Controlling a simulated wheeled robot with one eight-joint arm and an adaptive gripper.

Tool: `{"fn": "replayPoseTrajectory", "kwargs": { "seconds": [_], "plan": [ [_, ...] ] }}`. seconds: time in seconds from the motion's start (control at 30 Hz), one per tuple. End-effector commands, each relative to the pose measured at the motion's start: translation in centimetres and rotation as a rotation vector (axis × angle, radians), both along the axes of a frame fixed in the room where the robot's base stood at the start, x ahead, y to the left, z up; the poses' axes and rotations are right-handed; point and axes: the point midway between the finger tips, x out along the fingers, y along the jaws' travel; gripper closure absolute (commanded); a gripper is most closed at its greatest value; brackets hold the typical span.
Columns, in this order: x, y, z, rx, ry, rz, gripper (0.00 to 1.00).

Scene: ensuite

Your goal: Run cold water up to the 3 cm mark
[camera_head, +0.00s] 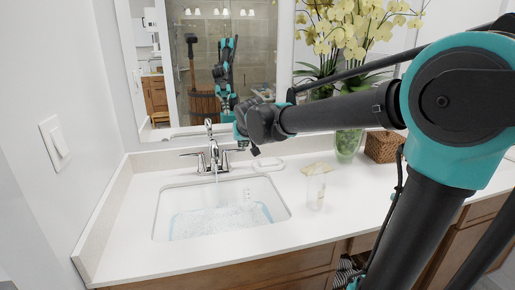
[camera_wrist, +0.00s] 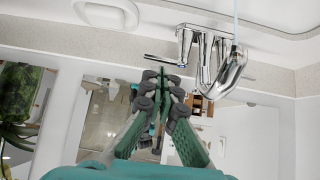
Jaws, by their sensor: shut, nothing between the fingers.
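The chrome faucet (camera_head: 211,152) stands behind the sink, with one lever on each side of its spout. A thin stream of water (camera_head: 216,175) falls from the spout. The white sink (camera_head: 162,215) holds rippling, bluish water (camera_head: 215,222). Faint markings (camera_head: 248,196) show on its back wall, too small to read. My gripper (camera_head: 246,147) is shut and empty by the right lever (camera_head: 235,150). In the wrist view, which is upside down, the fingertips (camera_wrist: 164,76) are close to that lever (camera_wrist: 160,59); contact cannot be told. The faucet body (camera_wrist: 206,55) and stream (camera_wrist: 236,15) also show.
A clear cup (camera_head: 315,190) stands right of the sink, near a white soap dish (camera_head: 268,164). A vase of yellow orchids (camera_head: 348,145) and a wicker basket (camera_head: 384,147) stand farther right. A mirror (camera_head: 215,60) is behind the faucet.

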Motion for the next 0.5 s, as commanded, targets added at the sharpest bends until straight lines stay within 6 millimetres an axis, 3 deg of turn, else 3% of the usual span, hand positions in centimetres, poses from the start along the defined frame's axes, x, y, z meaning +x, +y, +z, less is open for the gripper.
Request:
{"fn": "replayPoseTrajectory", "kwargs": {
  "seconds": [0.17,0.5],
  "plan": [
    [1.0,0.4,-0.9,0.000,0.000,0.001,1.00],
    [4.8,1.2,-4.8,0.000,0.000,0.000,1.00]
  ]
}}
